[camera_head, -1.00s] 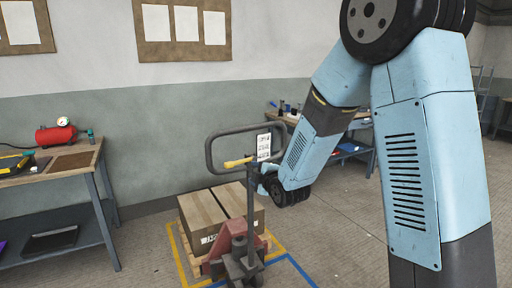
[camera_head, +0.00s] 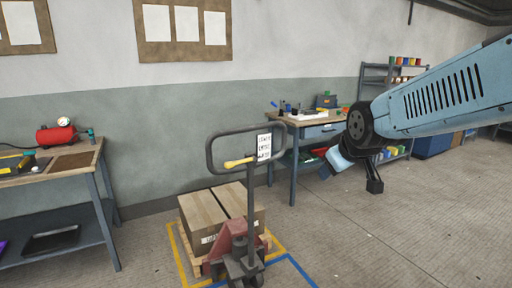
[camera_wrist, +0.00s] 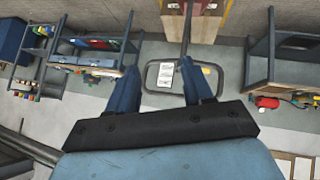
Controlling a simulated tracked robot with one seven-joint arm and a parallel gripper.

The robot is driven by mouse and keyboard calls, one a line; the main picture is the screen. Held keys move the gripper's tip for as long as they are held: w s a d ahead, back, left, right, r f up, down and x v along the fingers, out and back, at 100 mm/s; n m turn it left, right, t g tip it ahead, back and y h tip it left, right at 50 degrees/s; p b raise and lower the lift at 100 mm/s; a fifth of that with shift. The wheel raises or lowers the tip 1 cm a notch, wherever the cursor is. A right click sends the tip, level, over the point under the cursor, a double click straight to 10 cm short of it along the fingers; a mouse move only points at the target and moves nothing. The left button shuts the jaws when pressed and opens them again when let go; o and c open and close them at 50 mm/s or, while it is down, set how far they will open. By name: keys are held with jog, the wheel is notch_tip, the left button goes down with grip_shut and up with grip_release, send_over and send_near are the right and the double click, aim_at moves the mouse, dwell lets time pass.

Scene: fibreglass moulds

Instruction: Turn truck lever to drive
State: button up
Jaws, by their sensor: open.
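The red pallet truck (camera_head: 235,245) stands at lower centre in the head view, with an upright dark loop handle (camera_head: 210,153). The yellow lever (camera_head: 238,162) sticks out to the left at the base of the loop, beside a white label card (camera_head: 264,147). My gripper (camera_head: 331,164) is in the air to the right of the handle, apart from it, its fingers partly seen. In the wrist view, which is upside down, my gripper (camera_wrist: 158,80) is open and empty. The loop handle (camera_wrist: 180,63) appears beyond and between its fingers.
A cardboard box (camera_head: 205,217) on a pallet sits behind the truck mast. A workbench (camera_head: 75,160) with a red tank is at left. Another bench (camera_head: 300,125) stands behind my gripper, with shelves (camera_head: 378,75) further back. The floor at right is clear.

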jog(key=s+d+m+g, duration=0.1)
jog(key=s+d+m, duration=0.1)
jog(key=s, duration=0.6)
jog(key=s+d+r+m+g, duration=0.1)
jog(key=s+d+m+g, duration=0.1)
jog(key=s+m, duration=0.2)
jog(key=s, duration=0.3)
jog(key=shift+s+d+h, duration=0.15)
jog(key=shift+s+h, duration=0.2)
jog(key=shift+h, duration=0.05)
jog(key=shift+r, duration=0.1)
